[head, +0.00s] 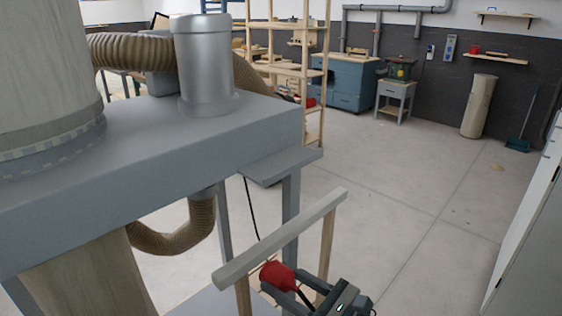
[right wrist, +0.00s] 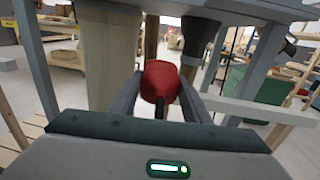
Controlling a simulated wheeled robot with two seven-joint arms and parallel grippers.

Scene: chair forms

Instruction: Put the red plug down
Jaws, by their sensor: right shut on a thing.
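The red plug (head: 278,275) shows at the bottom middle of the head view, below and beside a pale wooden rail. My right gripper (head: 298,289) is shut on it, with a dark cord at the plug. In the right wrist view the red plug (right wrist: 160,82) sits between the two grey fingers of my right gripper (right wrist: 162,100). It is held in the air, with its far end hidden. My left gripper is in neither view.
A wooden rail on posts (head: 285,238) stands close to my right gripper. A large grey dust collector (head: 150,150) with brown hoses fills the left. A white cabinet edge (head: 525,235) is at the right. The concrete floor (head: 400,190) between is mostly clear.

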